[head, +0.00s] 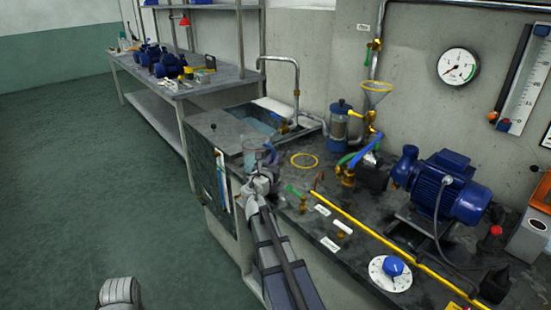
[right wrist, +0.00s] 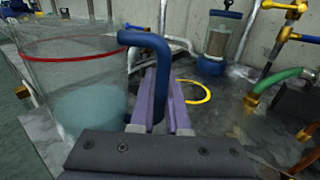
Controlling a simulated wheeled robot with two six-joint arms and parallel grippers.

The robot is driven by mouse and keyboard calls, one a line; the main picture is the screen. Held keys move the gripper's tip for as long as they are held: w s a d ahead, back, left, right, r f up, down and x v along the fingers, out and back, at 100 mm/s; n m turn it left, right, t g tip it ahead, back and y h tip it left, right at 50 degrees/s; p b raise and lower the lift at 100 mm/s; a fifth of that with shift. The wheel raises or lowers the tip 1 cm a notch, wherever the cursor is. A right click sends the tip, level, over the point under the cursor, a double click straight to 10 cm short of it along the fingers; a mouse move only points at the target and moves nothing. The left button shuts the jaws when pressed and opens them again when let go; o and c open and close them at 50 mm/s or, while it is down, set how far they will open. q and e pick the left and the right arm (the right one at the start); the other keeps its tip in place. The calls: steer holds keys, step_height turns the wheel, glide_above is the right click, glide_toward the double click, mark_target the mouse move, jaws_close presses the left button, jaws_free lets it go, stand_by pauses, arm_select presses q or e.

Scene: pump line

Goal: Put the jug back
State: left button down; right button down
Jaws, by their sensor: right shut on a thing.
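A clear jug (right wrist: 70,75) with a red line near its top and a blue handle (right wrist: 150,42) fills the left of the right wrist view. A pale blue-green patch low in it looks like water. My right gripper (right wrist: 160,98) is shut on the handle. In the head view the jug (head: 251,156) is small and partly hidden by my right gripper (head: 262,174), near the counter's left end. A yellow ring (head: 304,160) lies on the counter, right of the jug, with nothing standing in it; the right wrist view shows it too (right wrist: 207,96).
A sink (head: 262,122) with a tap lies behind the jug. Right of the ring stand a blue-capped filter (head: 339,122), hoses and a brass valve (head: 346,176). A blue pump (head: 450,188) and a yellow pipe (head: 375,235) occupy the counter's right side.

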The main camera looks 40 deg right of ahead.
steer(key=c, duration=0.9)
jaws_free()
steer(key=shift+f, duration=0.1)
steer(key=shift+r+p, duration=0.3)
steer(key=v, duration=1.2)
steer(key=shift+s+f, duration=0.1)
steer(key=shift+f, duration=0.1)
